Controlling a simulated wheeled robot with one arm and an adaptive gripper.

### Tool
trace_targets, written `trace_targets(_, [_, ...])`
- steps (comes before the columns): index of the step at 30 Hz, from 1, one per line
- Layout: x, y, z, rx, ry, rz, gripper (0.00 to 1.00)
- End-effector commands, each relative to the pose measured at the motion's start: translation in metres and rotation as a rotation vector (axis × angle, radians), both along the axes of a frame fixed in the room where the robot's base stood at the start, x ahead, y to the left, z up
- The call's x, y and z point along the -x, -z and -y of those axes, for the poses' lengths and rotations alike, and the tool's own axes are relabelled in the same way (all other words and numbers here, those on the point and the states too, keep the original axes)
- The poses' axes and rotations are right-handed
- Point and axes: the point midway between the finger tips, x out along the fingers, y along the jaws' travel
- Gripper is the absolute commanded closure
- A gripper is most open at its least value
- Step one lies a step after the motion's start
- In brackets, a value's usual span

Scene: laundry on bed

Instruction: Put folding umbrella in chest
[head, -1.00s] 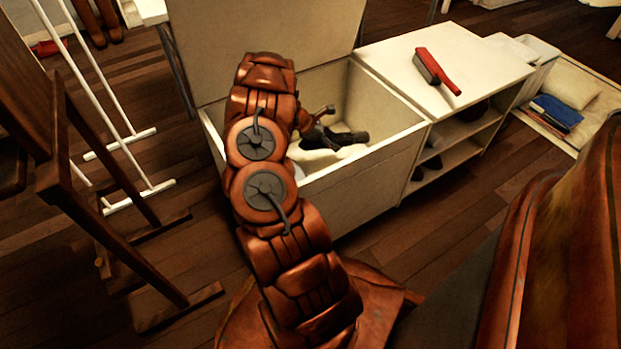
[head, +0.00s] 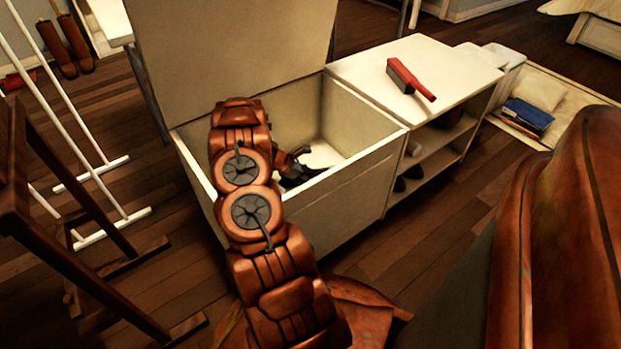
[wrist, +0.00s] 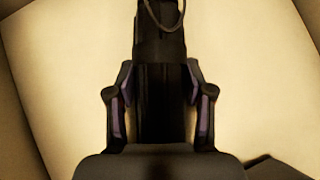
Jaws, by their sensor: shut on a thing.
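The chest (head: 350,195) is a white box with its lid (head: 230,55) raised, left of centre in the head view. My gripper (wrist: 161,110) is shut on the folding umbrella (wrist: 160,48), a black, slim bundle with a thin loop at its far end. In the head view, my dark gripper (head: 294,176) is inside the chest opening, partly hidden by the front wall and my arm. I cannot clearly tell the umbrella from the gripper there. The wrist view shows pale chest surfaces beyond the umbrella; whether it touches them is unclear.
A white shelf unit (head: 455,85) adjoins the chest on the right, with a red brush (head: 411,80) on top and dark shoes inside. A wooden chair (head: 60,230) and a white rack (head: 95,170) stand at the left. A blue item (head: 528,115) lies in a low tray.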

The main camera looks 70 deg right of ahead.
Motion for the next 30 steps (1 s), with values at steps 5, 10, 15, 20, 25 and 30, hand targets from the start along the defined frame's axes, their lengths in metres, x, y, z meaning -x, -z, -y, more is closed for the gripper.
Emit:
trace_targets(5, [-0.001,0.0,0.0,0.001,-0.001,0.0,1.0])
trace_targets(10, [0.0,0.001,0.0,0.001,0.0,0.001,0.38])
trace_targets(15, [0.0,0.001,0.0,0.001,0.0,0.001,0.23])
trace_targets(20, [0.0,0.001,0.0,0.0,-0.001,0.001,0.23])
trace_targets(25, [0.0,0.0,0.0,0.001,0.0,0.001,0.23])
trace_targets(30, [-0.008,-0.012,-0.005,0.002,-0.003,0.002,0.23])
